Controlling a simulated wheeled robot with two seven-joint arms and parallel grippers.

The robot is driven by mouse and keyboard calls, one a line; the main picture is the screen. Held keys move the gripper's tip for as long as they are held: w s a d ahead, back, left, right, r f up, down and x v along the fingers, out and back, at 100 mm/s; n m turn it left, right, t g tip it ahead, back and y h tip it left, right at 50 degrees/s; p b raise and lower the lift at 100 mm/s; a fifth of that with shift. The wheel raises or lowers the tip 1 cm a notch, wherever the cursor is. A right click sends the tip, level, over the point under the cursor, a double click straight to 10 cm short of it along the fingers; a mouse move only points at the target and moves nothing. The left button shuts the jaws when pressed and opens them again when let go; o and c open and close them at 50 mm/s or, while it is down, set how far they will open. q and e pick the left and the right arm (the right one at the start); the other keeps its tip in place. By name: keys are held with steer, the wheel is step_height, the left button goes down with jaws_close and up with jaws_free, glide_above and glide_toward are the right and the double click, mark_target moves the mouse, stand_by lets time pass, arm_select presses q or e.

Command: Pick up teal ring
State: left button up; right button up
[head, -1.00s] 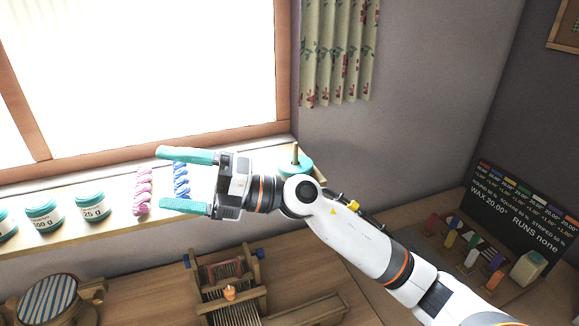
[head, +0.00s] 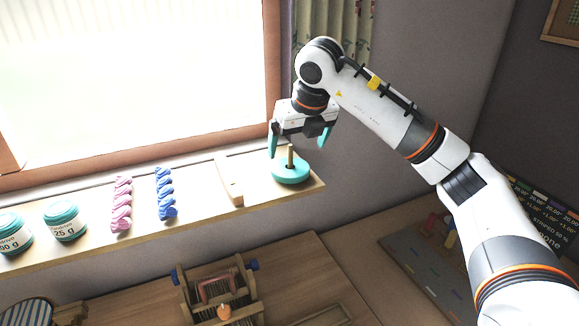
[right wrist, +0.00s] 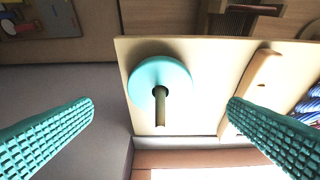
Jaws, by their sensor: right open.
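The teal ring (head: 288,172) lies flat at the right end of the window shelf, around an upright wooden peg (head: 290,157). In the right wrist view the teal ring (right wrist: 160,72) and the peg (right wrist: 160,108) show between my two fingers. My right gripper (head: 298,146) points down, open and empty, over the ring and peg, with its teal fingers spread to either side. In the right wrist view my right gripper (right wrist: 162,117) has a wide gap, with neither finger touching the ring. My left gripper is not in view.
A pale wooden block (head: 229,180) lies on the shelf (head: 187,221) just left of the ring. Blue yarn (head: 165,192), pink yarn (head: 121,204) and teal-lidded jars (head: 64,221) stand further left. The window and wall are close behind. A small loom (head: 216,290) stands below.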

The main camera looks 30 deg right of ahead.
mark_target(292, 163)
steer(key=x, duration=0.2)
steer(key=shift+w+f+p, duration=0.2)
steer(key=shift+f+p, duration=0.1)
steer(key=shift+p, duration=0.05)
steer(key=shift+w+f+p, duration=0.15)
steer(key=shift+f+p, duration=0.1)
steer(key=shift+p, duration=0.05)
steer(key=p+x, duration=0.1)
steer(key=x, duration=0.2)
steer(key=shift+w+f+p, duration=0.15)
steer(key=shift+f+p, duration=0.15)
steer(key=shift+p, duration=0.1)
steer(key=shift+w+f, duration=0.2)
steer(key=shift+f, duration=0.25)
steer(key=shift+r, duration=0.1)
steer(key=c, duration=1.4)
